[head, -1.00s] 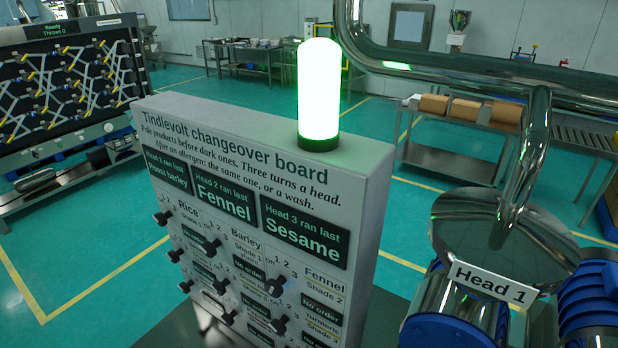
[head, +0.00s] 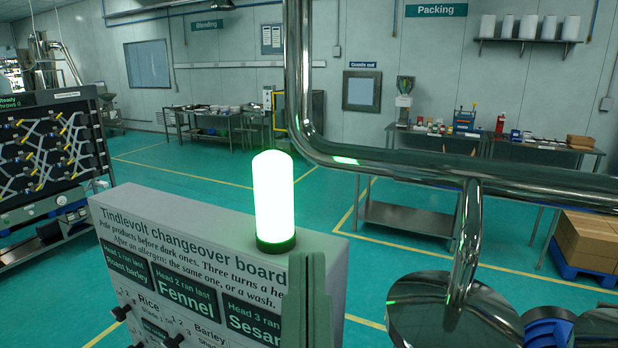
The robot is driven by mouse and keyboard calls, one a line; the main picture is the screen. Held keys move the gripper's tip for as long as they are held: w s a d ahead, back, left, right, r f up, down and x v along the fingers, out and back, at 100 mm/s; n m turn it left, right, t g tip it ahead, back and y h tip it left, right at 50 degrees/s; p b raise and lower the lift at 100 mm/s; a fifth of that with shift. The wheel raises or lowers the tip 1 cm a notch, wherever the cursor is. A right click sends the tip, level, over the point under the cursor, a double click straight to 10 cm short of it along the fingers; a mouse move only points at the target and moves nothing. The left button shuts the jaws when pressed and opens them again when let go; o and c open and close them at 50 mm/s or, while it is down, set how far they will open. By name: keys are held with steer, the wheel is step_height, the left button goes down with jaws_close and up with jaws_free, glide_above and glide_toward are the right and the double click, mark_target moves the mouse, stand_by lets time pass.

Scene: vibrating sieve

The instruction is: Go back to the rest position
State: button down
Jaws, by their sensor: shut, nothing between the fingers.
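My gripper (head: 309,262) shows at the bottom centre of the head view. Its grey fingers point up and are together with nothing between them. It stands in front of the right part of the changeover board (head: 130,222) and hides part of the Head 3 Sesame panel. Whether it touches the board cannot be told. The rest of my arm is below the picture.
A lit green lamp (head: 274,200) stands on top of the board. A shiny steel pipe (head: 420,172) and a round steel head (head: 440,310) are at the right. A black rack (head: 50,150) is at the left. Green floor (head: 190,165) lies open behind the board.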

step_height(320, 180, up, 11)
steer(key=p, duration=0.7)
steer(key=shift+r+p, duration=0.2)
steer(key=shift+p, duration=0.15)
